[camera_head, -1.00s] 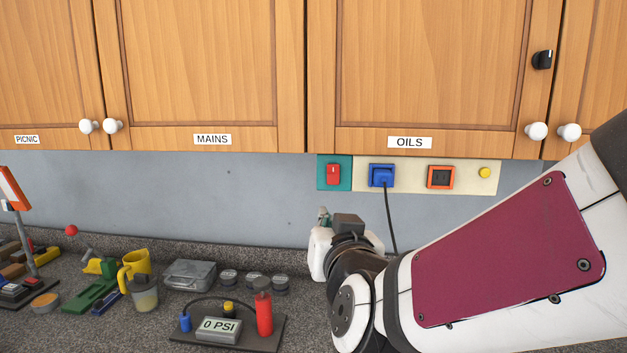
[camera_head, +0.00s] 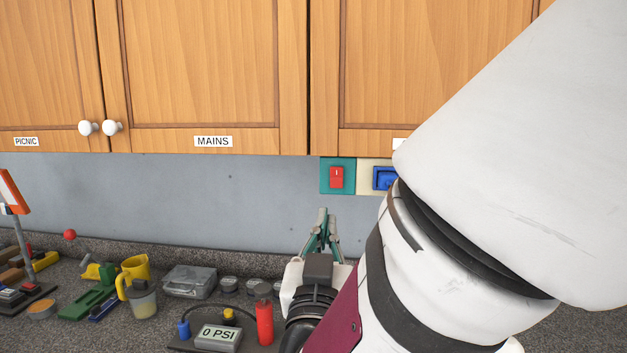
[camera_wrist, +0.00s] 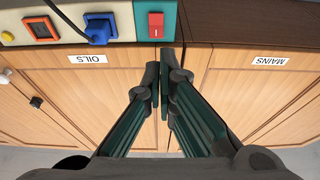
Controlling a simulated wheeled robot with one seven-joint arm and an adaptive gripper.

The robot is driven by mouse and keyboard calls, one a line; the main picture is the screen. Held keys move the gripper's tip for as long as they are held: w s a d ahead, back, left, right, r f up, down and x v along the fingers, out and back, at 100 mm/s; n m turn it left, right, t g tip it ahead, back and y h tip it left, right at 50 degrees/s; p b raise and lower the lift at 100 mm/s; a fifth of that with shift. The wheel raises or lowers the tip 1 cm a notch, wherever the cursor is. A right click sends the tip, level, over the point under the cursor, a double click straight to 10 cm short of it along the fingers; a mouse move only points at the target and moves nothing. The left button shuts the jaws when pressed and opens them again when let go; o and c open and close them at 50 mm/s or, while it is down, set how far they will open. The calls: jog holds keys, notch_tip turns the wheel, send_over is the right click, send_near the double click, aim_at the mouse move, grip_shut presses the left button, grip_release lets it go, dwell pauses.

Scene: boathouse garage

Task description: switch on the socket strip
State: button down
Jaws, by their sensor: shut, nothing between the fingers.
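The socket strip runs under the cupboards; its teal end plate (camera_head: 326,186) carries a red rocker switch (camera_head: 336,177) with a small white mark near its top. The red switch also shows in the wrist view (camera_wrist: 156,26), beside the strip's cream panel (camera_wrist: 68,17) with its blue and orange sockets. My gripper (camera_head: 323,214) is shut and empty, fingers pointing up, below the teal end in the head view. In the wrist view its fingertips (camera_wrist: 165,62) appear just below the switch, apart from it in the picture. My arm hides the strip's right part in the head view.
Wooden cupboards (camera_head: 200,70) hang above the strip. On the counter stand a pressure gauge (camera_head: 218,337) reading 0 PSI, a red cylinder (camera_head: 264,322), a yellow mug (camera_head: 135,268) and a clear box (camera_head: 190,281). The grey wall left of the strip is bare.

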aim_at(333, 170)
jog(key=shift+w, duration=0.1)
jog(key=p+x, duration=0.1)
jog(key=x, duration=1.3)
jog(key=shift+d+p, duration=0.1)
jog(key=shift+p, duration=0.2)
jog(key=shift+r, duration=0.1)
